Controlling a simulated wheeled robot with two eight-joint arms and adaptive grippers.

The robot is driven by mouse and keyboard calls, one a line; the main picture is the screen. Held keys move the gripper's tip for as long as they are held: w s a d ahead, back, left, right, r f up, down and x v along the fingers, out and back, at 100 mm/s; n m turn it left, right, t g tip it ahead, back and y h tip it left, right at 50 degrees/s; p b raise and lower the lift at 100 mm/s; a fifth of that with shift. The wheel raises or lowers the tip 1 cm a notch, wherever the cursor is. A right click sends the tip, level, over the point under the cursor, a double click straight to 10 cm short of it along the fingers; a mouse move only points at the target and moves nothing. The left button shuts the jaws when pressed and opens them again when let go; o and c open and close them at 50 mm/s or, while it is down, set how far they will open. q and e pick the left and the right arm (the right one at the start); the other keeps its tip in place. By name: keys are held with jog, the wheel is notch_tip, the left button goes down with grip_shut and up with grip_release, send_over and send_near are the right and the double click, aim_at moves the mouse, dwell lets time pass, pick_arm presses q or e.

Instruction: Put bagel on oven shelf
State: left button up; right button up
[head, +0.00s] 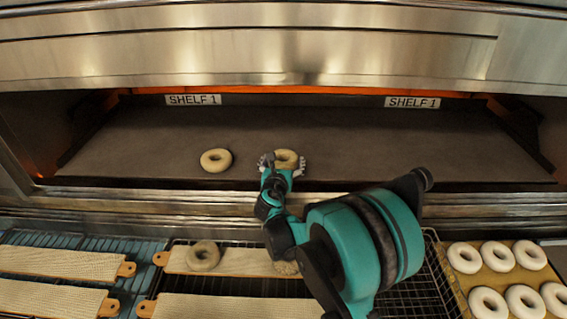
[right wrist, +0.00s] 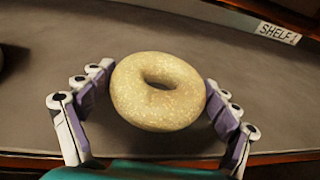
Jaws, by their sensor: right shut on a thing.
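A bagel (head: 286,159) is between the fingers of my right gripper (head: 282,168), at the front of the oven shelf (head: 350,145). In the right wrist view the seeded bagel (right wrist: 158,91) has a finger against each side, and the right gripper (right wrist: 158,110) is shut on it. The shelf surface lies behind and around it; I cannot tell whether the bagel touches it. Another bagel (head: 216,160) lies on the shelf to the left. My left gripper is not in view.
Below the oven, a bagel (head: 203,255) lies on a cloth-covered board (head: 240,262) over a wire rack; another is partly hidden by my right arm. Several pale bagels (head: 497,256) sit on a board at the right. The shelf's right half is clear.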

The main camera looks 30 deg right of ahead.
jog(key=shift+s+r, duration=0.1)
jog(key=o, duration=1)
